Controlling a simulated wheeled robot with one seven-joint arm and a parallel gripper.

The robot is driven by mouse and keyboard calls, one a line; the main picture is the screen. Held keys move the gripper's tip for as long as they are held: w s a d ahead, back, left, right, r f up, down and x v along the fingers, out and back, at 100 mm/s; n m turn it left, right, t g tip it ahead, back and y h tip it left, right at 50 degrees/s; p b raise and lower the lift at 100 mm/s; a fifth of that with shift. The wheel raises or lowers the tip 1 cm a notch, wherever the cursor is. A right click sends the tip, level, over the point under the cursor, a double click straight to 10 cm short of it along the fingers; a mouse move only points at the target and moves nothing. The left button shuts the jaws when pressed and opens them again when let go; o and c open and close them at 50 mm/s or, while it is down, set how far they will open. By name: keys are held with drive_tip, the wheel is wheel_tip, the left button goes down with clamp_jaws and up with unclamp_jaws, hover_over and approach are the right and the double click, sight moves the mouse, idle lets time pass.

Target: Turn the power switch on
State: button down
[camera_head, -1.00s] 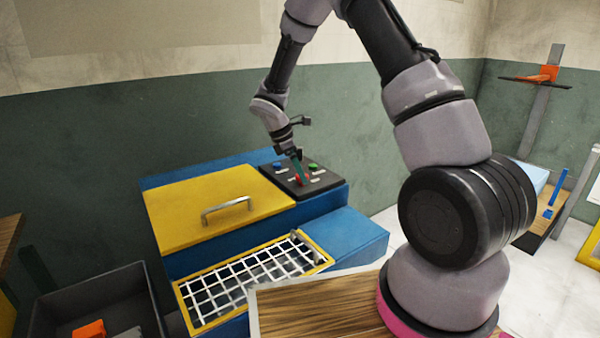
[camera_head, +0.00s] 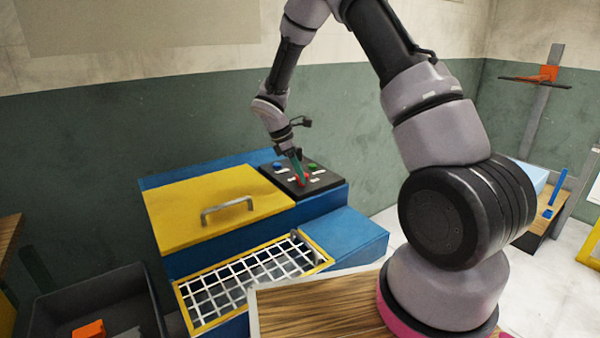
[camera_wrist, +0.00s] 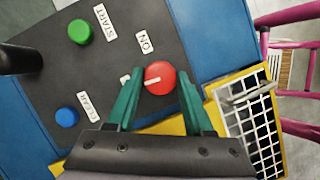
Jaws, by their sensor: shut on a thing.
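The power switch is a round red knob (camera_wrist: 159,78) with a white line, on the dark control panel (camera_head: 325,184) of the blue and yellow machine. My gripper (camera_wrist: 158,88) is at the knob, its green fingers on either side, shut on it. An ON label (camera_wrist: 145,41) sits beside the knob. The white line points away from it, toward another label (camera_wrist: 125,78) partly hidden by a finger. In the head view the knob (camera_head: 307,175) is partly covered by my fingers.
A green button (camera_wrist: 80,32) by a START label and a blue button (camera_wrist: 67,117) share the panel. A yellow lid (camera_head: 180,215) with a metal handle is left of the panel. A white grid (camera_head: 235,290) in a yellow frame lies in front.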

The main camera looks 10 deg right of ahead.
drive_tip(key=m, duration=0.2)
drive_tip(key=m+g, duration=0.1)
drive_tip(key=m, duration=0.1)
drive_tip(key=shift+w+g, duration=0.15)
drive_tip(key=shift+g, duration=0.15)
drive_tip(key=m, duration=0.2)
drive_tip(key=m+g+y, duration=0.1)
drive_tip(key=m, duration=0.1)
drive_tip(key=shift+w+d+m+y, duration=0.1)
drive_tip(key=shift+d+m+y, duration=0.05)
drive_tip(key=shift+m+y, duration=0.2)
drive_tip(key=m+g+y, duration=0.1)
drive_tip(key=m, duration=0.3)
drive_tip(key=shift+d+m, duration=0.1)
drive_tip(key=shift+m, duration=0.15)
drive_tip(key=shift+w+m+y, duration=0.1)
drive_tip(key=shift+m+y, duration=0.75)
drive_tip(key=shift+m, duration=0.95)
drive_tip(key=shift+d, duration=0.1)
drive_tip(key=shift+c, duration=1.5)
unclamp_jaws()
drive_tip(key=shift+r, duration=0.1)
drive_tip(key=v, duration=1)
drive_tip(key=shift+w+r, duration=0.25)
drive_tip(key=shift+w, duration=0.05)
